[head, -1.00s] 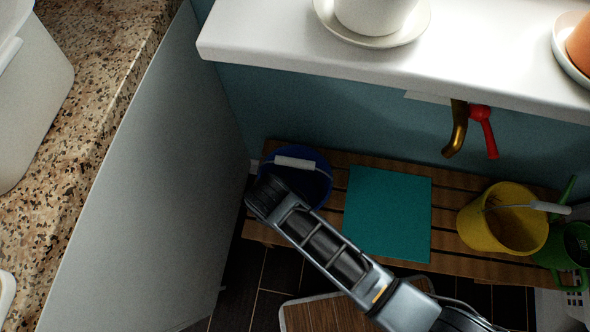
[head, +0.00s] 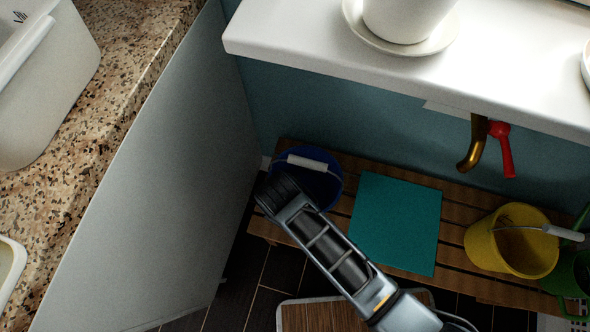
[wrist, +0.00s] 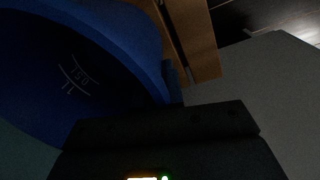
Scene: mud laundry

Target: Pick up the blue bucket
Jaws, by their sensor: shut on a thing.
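The blue bucket (head: 325,188) stands at the left end of the slatted wooden bench, with its white handle grip (head: 304,163) across the top. In the wrist view its dark inside (wrist: 60,85) with printed markings fills the upper left. My gripper (head: 280,192) reaches the bucket's near left side and covers part of it in the head view. The wrist view shows my gripper (wrist: 172,88) at the bucket's rim, shut on its wall. The fingertips are mostly hidden and dark. I cannot see any gap between the bucket and the bench.
A teal mat (head: 395,222) lies right of the bucket, then a yellow bucket (head: 505,243) and a green container (head: 572,275). A grey panel (head: 160,190) rises close on the left. A white ledge (head: 400,75) with a pot and a brass tap (head: 474,143) overhang the bench.

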